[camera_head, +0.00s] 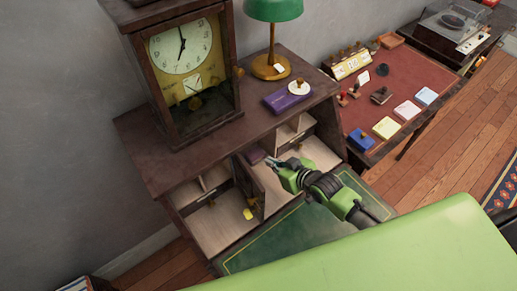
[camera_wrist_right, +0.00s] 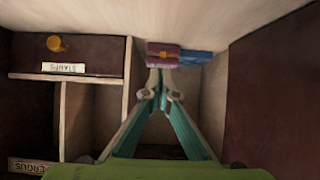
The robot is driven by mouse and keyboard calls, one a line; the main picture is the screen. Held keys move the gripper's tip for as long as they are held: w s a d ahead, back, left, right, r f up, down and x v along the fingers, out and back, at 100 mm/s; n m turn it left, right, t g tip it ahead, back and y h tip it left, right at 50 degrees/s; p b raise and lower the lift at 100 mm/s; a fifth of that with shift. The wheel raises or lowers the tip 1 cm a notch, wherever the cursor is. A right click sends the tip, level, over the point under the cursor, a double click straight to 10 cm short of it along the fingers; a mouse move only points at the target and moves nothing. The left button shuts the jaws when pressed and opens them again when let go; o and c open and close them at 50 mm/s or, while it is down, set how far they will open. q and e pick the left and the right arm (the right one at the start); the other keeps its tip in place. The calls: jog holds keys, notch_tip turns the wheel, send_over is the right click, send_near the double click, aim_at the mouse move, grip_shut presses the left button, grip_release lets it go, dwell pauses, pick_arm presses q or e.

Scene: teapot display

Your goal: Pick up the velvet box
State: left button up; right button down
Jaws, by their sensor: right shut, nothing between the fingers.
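A small dark red-purple box with a gold clasp, which looks like the velvet box (camera_wrist_right: 162,54), lies in an open compartment of the desk. My right gripper (camera_head: 272,162) reaches into the compartment from the right. In the wrist view its fingers (camera_wrist_right: 161,76) come together right at the box's near side, shut with nothing between them. I cannot tell whether they touch it. My left gripper is not in view.
A blue thing (camera_wrist_right: 196,57) lies against the box's right side. Compartment walls (camera_wrist_right: 122,105) stand close on both sides. A clock (camera_head: 188,70), green lamp (camera_head: 272,12) and purple item (camera_head: 287,97) stand on the desk top above. A red-topped table (camera_head: 395,85) stands at right.

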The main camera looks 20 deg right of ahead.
aim_at(255, 151)
jog(key=w+a, duration=0.1)
jog(key=w, duration=0.3)
jog(key=w+a+p, duration=0.1)
jog(key=w, duration=0.2)
jog(key=shift+a, duration=0.35)
jog(key=shift+s+f+p, duration=0.15)
jog(key=shift+f+p, duration=0.15)
jog(key=shift+d+f+b, duration=0.1)
jog(key=shift+f+b, duration=0.2)
jog(key=shift+f, duration=0.25)
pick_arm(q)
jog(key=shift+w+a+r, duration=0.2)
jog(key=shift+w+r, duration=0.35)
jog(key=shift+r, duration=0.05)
pick_arm(e)
jog(key=shift+s, duration=0.1)
jog(key=shift+s+f, duration=0.1)
jog(key=shift+f, duration=0.05)
